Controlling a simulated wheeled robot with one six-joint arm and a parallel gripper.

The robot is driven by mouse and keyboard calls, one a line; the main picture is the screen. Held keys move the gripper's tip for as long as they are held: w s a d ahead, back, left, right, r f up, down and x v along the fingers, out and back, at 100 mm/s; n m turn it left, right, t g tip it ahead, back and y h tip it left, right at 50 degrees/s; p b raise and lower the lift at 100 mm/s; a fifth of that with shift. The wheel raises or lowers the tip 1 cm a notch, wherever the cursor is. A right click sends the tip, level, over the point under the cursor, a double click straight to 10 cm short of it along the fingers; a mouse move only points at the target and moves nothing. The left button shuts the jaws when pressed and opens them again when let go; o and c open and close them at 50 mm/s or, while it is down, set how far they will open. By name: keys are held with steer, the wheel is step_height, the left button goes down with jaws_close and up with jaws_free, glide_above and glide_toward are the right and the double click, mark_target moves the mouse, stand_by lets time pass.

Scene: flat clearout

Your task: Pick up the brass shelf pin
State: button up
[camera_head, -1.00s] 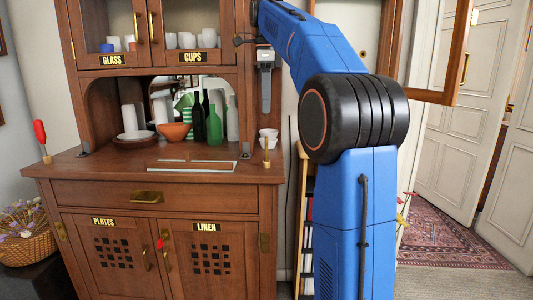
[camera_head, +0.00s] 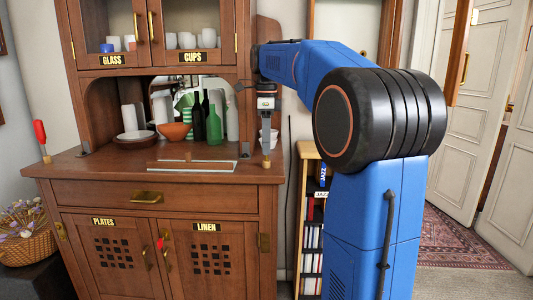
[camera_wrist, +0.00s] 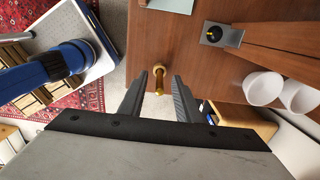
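The brass shelf pin (camera_wrist: 159,80) stands upright near the right front edge of the wooden cabinet top, seen from above in the wrist view. In the head view only its lower part (camera_head: 267,161) shows under my gripper (camera_head: 266,148). In the wrist view my gripper (camera_wrist: 160,82) is open, with one finger to each side of the pin. Gaps show between the pin and both fingers, so it is not clasped. How far down the fingertips reach beside it is hard to tell.
White cups (camera_wrist: 262,88) stand close to the right finger's side. A glass sheet (camera_head: 193,166) lies on the cabinet top (camera_head: 100,170), with bottles (camera_head: 214,125) and an orange bowl (camera_head: 174,131) behind. A red-handled tool (camera_head: 40,134) stands at the far left.

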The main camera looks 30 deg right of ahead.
steer(key=shift+f, duration=1.1)
jaws_close()
step_height(320, 180, up, 10)
